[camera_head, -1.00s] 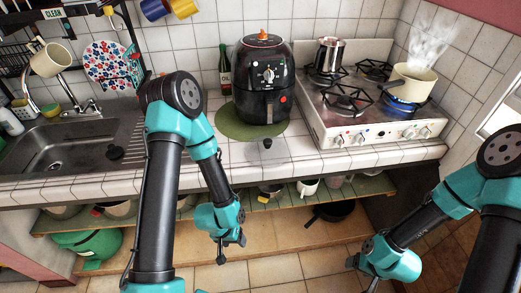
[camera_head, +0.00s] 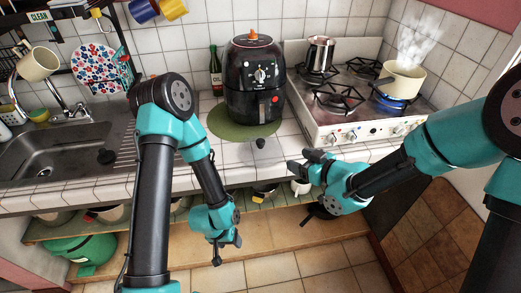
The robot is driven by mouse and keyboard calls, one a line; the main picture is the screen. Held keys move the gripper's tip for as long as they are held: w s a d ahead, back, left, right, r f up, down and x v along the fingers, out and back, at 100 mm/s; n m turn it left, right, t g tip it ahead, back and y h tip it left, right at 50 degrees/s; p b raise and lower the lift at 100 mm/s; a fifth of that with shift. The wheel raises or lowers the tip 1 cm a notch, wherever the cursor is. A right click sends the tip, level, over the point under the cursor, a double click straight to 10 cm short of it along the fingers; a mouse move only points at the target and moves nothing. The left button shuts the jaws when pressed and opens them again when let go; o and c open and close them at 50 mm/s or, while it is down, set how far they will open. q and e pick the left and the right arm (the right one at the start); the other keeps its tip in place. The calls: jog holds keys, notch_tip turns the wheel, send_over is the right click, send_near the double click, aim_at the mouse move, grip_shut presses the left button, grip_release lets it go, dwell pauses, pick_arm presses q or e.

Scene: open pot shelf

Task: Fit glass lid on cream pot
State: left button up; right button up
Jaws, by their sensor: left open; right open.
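My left gripper (camera_head: 226,248) is open and empty, low in front of the counter and below the lid.
A black air fryer (camera_head: 254,85) stands on a green mat (camera_head: 222,126) behind the lid. The stove (camera_head: 350,130) also carries a metal moka pot (camera_head: 319,55). A sink (camera_head: 45,155) is at left. A shelf with pots runs below the counter.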

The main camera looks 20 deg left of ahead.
jog(key=shift+f, duration=0.1)
send_near(263, 143)
jog(key=x, duration=0.4)
jog(key=shift+s+a+f, duration=0.15)
jog(key=shift+s+f, duration=0.1)
jog(key=shift+w+a+f, duration=0.1)
jog(key=shift+w+a, duration=0.05)
jog(key=shift+a, duration=0.05)
jog(key=shift+w+x, duration=0.15)
jog(key=shift+x, duration=1.15)
jog(key=shift+w+x, duration=0.2)
jog(key=shift+x, duration=1.1)
jog(key=shift+d, duration=0.1)
jog(key=c, duration=1.1)
jog(key=shift+r, duration=0.3)
